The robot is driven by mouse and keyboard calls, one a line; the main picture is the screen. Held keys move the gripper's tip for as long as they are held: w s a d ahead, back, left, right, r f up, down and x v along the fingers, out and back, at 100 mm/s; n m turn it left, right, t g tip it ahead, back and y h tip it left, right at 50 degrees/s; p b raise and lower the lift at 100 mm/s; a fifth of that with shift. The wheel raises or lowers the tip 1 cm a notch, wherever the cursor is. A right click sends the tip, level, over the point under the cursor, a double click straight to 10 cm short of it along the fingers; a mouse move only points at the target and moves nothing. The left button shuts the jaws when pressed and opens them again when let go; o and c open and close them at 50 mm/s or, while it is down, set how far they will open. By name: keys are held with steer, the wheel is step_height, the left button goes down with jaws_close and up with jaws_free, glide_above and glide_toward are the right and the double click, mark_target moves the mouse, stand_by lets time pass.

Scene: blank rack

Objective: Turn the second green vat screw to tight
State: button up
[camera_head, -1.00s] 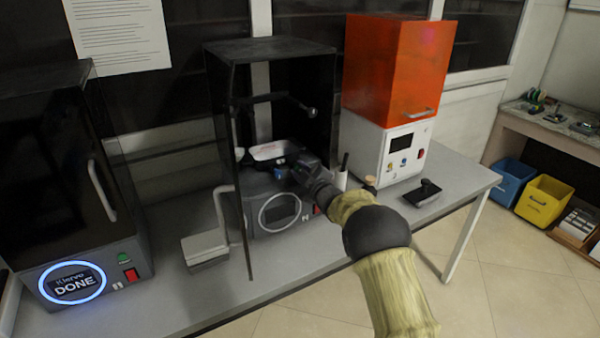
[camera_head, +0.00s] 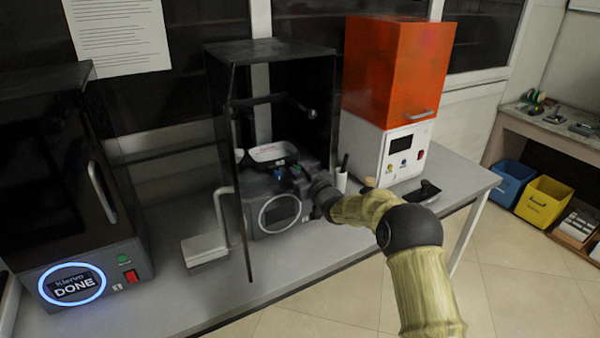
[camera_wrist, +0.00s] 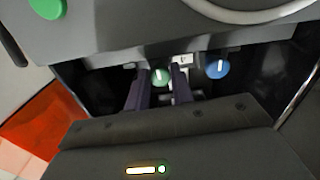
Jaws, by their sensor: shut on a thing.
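The green vat screw (camera_wrist: 160,77) shows in the wrist view as a round green knob with a short white mark that points nearly straight up in the picture. My gripper (camera_wrist: 161,84) has one dark finger on each side of it and is shut on it. A blue screw (camera_wrist: 217,68) with a white mark sits to the right, outside the fingers. In the head view my gripper (camera_head: 301,175) reaches into the open black printer (camera_head: 278,49), at the right front of the white vat (camera_head: 272,152).
A black machine (camera_head: 60,170) showing DONE stands at the left. A grey flat-topped block (camera_head: 205,248) is left of the printer. An orange-hooded machine (camera_head: 397,70) stands at the right, with a black tray (camera_head: 424,193) in front. Printer walls closely surround my gripper.

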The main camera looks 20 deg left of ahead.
steer(key=shift+f, duration=0.3)
steer(key=o, duration=0.8)
steer(key=shift+o, duration=0.9)
steer(key=shift+r, duration=0.15)
steer(key=b+v, duration=0.2)
steer(key=v, duration=1.5)
steer(key=shift+s, duration=0.2)
steer(key=shift+d, duration=0.15)
